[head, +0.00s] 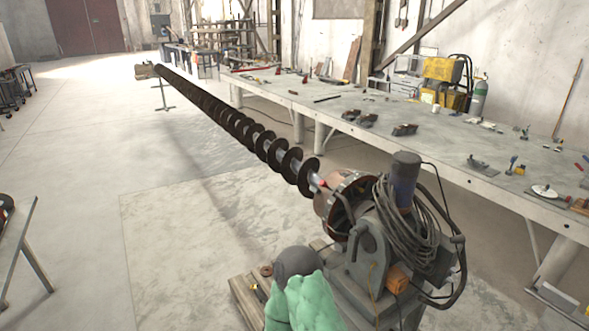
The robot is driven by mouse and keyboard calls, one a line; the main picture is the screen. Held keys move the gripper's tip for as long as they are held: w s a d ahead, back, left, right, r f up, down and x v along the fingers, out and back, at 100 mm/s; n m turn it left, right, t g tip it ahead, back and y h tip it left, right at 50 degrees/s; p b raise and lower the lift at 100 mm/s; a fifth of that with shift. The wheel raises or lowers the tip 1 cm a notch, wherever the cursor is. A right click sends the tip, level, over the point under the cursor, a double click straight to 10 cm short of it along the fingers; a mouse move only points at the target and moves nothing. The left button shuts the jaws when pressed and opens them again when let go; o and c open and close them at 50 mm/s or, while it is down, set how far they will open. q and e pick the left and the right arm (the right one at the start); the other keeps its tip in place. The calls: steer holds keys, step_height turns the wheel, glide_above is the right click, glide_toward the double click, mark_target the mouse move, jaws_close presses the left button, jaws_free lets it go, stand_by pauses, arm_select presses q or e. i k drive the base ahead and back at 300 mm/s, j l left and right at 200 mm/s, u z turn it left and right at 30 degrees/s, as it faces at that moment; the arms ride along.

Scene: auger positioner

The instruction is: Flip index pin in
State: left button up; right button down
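The positioner (365,262) stands at the lower right of the head view, a grey machine with a dark motor (404,180) on top and coiled grey cable at its side. Its round rusty chuck plate (345,192) faces the long dark auger (240,127), which runs away to the upper left. A small red part (322,183) shows where the auger meets the chuck. I cannot pick out the index pin; it is hidden or too small to tell. The lower front of the positioner is partly covered. Neither of my grippers is in view.
A long grey workbench (450,150) with scattered tools runs along the right. Another table (18,240) edges in at left. The floor left of the auger is open.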

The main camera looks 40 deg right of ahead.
mark_target(323, 183)
steer(key=i+j+z, duration=0.1)
steer(key=i+z, duration=0.3)
steer(key=i+j+z, duration=0.35)
steer(key=i, duration=0.2)
steer(key=i+j+z, duration=0.25)
steer(key=i+z, duration=0.15)
steer(key=i+j+z, duration=0.35)
steer(key=j, duration=0.15)
